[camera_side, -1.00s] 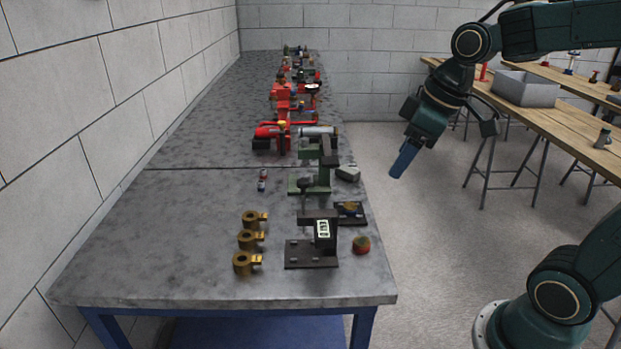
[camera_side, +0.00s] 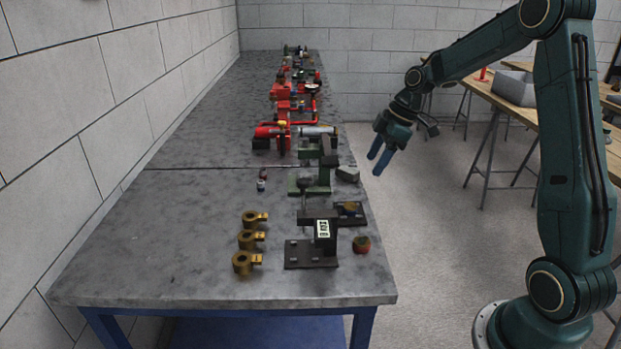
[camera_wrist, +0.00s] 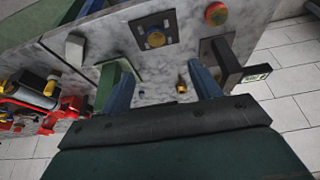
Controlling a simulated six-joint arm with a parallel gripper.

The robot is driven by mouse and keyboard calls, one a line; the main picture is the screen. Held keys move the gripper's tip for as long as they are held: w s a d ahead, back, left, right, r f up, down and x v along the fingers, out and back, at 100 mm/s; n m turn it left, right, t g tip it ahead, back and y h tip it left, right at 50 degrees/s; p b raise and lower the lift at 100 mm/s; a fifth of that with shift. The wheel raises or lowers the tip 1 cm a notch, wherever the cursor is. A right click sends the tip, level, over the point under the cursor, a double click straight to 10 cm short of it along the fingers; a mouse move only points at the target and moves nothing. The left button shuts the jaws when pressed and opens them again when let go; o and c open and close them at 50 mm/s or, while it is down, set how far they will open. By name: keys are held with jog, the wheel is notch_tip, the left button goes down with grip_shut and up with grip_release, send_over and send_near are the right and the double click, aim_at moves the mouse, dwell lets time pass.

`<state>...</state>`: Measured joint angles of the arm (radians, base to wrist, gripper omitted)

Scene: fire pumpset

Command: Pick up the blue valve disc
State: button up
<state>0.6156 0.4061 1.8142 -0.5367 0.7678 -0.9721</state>
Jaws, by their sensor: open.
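A round blue piece with a yellow centre, the likely blue valve disc (camera_wrist: 145,38), sits on a dark square plate (camera_wrist: 138,24) in the wrist view. In the side view the dark plate (camera_side: 358,220) lies near the right edge of the grey table, and the blue on it is too small to make out well. My gripper (camera_side: 377,163) hangs beyond the table's right edge, well apart from the plate, with two blue fingers pointing down. In the wrist view my gripper (camera_wrist: 160,68) is open with nothing between its fingers.
Red pump parts (camera_side: 290,120) crowd the far table.

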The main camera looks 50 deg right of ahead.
send_over(351, 206)
jog(key=s+d, duration=0.2)
jog(key=shift+w+f, duration=0.2)
jog(key=shift+f, duration=4.2)
jog(key=shift+a+f, duration=0.1)
jog(key=shift+x, duration=2.5)
jog(key=shift+c, duration=0.2)
jog(key=c, duration=1.1)
jog(key=shift+c, duration=0.2)
